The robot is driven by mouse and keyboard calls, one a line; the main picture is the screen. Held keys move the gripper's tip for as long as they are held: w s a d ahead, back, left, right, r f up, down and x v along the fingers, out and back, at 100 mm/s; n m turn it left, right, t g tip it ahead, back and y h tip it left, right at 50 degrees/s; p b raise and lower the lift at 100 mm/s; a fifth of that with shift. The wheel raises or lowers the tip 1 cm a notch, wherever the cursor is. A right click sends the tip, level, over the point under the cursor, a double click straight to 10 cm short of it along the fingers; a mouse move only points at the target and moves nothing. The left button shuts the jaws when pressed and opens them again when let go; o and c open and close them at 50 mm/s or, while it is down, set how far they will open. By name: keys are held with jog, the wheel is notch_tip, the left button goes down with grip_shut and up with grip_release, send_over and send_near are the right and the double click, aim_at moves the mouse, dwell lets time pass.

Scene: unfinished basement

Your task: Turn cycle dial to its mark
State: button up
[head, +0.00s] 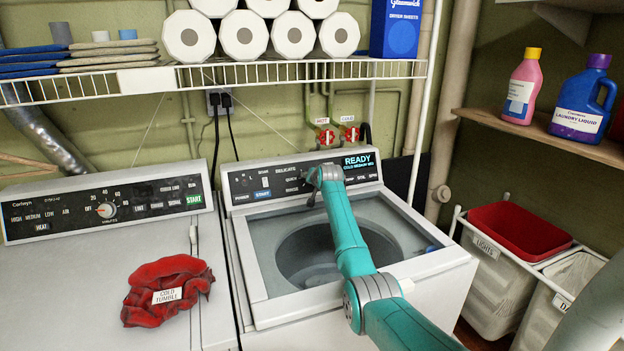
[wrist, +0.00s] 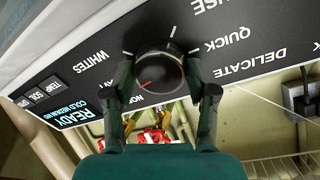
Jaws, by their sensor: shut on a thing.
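The cycle dial (wrist: 160,77) is a dark round knob on the washer's black control panel (wrist: 85,73). In the wrist view its red pointer line slants down and left, towards a partly hidden label starting "NOR". Labels WHITES, QUICK and DELICATE stand around it, upside down, with white tick marks. My gripper (wrist: 160,65) is shut on the dial, one finger on each side. In the head view my gripper (head: 324,178) reaches the washer panel and hides the dial. The washer display (head: 359,162) reads READY, with small text beneath starting "COLD MEDIUM".
The washer's lid window (head: 270,247) lies below my arm. A dryer (head: 60,275) with a red cloth (head: 165,275) stands at left. A wire shelf (head: 270,73) with paper rolls hangs above. Red hot and cold taps (head: 327,136) sit behind the panel. Hampers (head: 505,270) stand at right.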

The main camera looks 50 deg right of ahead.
jog(key=m, duration=0.5)
jog(key=shift+r, duration=0.15)
jog(key=m, duration=0.5)
jog(key=shift+y, duration=0.4)
jog(key=shift+r, duration=0.1)
jog(key=o, duration=1.2)
jog(key=shift+v, duration=5.9)
jog(key=shift+d+r, duration=0.1)
